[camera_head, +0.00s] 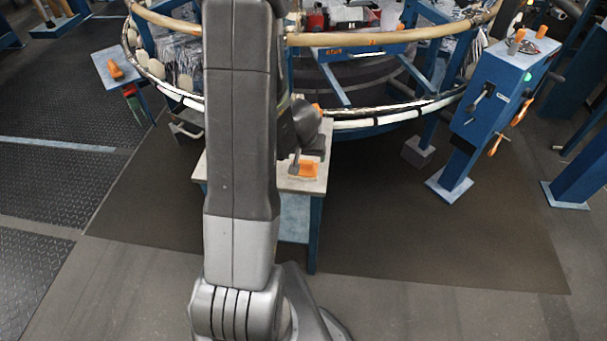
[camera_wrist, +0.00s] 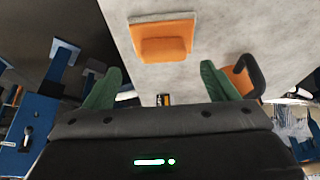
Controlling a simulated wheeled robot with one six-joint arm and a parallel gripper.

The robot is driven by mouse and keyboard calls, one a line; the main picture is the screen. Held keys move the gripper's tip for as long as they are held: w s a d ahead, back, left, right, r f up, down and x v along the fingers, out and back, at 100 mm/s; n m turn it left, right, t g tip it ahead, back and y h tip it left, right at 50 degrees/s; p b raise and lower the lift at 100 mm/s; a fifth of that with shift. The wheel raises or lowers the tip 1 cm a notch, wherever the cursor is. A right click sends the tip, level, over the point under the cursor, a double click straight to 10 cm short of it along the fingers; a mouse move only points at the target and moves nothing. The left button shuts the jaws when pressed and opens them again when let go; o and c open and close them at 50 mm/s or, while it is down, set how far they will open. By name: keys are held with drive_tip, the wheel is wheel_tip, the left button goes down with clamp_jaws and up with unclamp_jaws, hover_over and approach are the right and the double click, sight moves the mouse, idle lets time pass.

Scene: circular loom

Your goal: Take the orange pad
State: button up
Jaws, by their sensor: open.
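The orange pad (camera_wrist: 163,42) lies on a light grey table top, on a thin grey base, at the top middle of the wrist view. In the head view the orange pad (camera_head: 304,170) shows near the front of the small table, just right of my arm. My gripper (camera_wrist: 161,72) is open and empty, its two green fingers spread wide. The pad appears beyond the fingertips, roughly centred between them, apart from both. In the head view my gripper is mostly hidden behind my arm.
An orange and black object (camera_wrist: 243,77) lies on the table beside the right finger. The small table (camera_head: 317,186) stands before the large loom ring (camera_head: 375,120). A blue post (camera_head: 487,100) with orange handles stands right. Dark floor (camera_head: 420,220) is clear in front.

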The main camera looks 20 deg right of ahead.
sight(304, 161)
drive_tip(key=shift+a+b+x, duration=0.15)
drive_tip(key=shift+b+x, duration=0.85)
drive_tip(key=shift+x, duration=0.4)
drive_tip(key=shift+a+b+x, duration=0.1)
drive_tip(key=shift+b+x, duration=0.85)
drive_tip(key=shift+x, duration=0.4)
drive_tip(key=c, duration=0.6)
drive_tip(key=shift+r, duration=0.15)
